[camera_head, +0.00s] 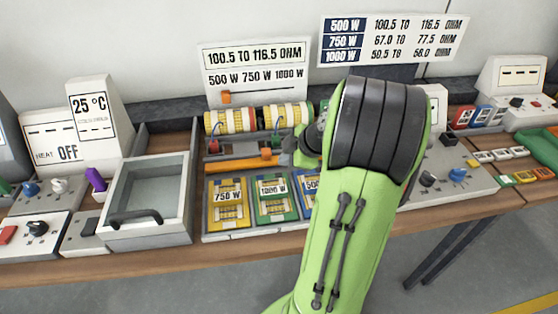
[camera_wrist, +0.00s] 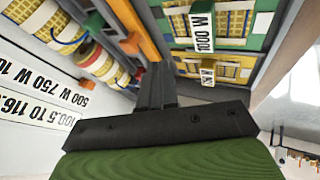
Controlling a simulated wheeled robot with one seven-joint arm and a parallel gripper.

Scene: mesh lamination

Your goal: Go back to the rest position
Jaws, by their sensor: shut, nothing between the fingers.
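My gripper (camera_head: 290,144) is shut and empty. In the head view it is mostly hidden behind my green and black arm, close to the orange bar (camera_head: 240,164) and the wound coils (camera_head: 258,117) of the middle station. In the wrist view my gripper (camera_wrist: 156,84) shows as a dark pair of fingers together, with the orange bar (camera_wrist: 136,28) just beyond the tips. The wrist view also shows the coils (camera_wrist: 98,60) on the left and a card marked 1000 W (camera_wrist: 204,30) on the right. I cannot tell whether the fingers touch anything.
A 750 W card (camera_head: 228,206) and a 1000 W card (camera_head: 273,200) lie at the station's front. Left is a grey open bin (camera_head: 150,190) with a handle. Control panels with knobs stand on both sides. Signs (camera_head: 256,68) stand behind. Open floor (camera_head: 480,260) shows at lower right.

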